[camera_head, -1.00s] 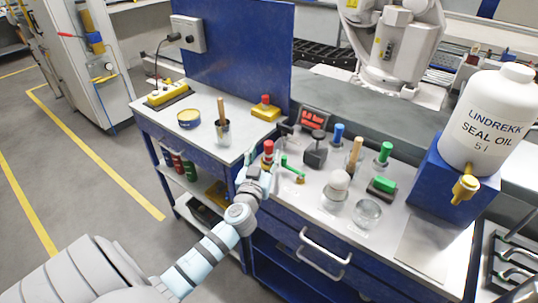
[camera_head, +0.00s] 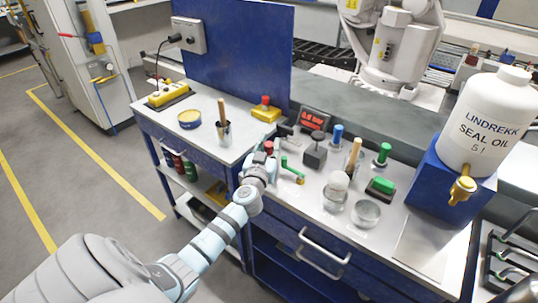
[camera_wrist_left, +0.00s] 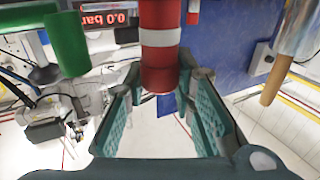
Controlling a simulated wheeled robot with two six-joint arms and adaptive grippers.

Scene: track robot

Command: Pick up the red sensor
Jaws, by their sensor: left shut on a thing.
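The red sensor (camera_head: 268,146) is a small upright red cylinder near the left end of the right-hand worktop in the head view. My right gripper is not in view.
A green-handled part (camera_head: 292,171) lies close to the right of the gripper. A black-and-red display (camera_head: 313,119), a blue-topped part (camera_head: 337,134), a wooden-handled tool (camera_head: 353,155) and glass jars (camera_head: 366,213) crowd the worktop.

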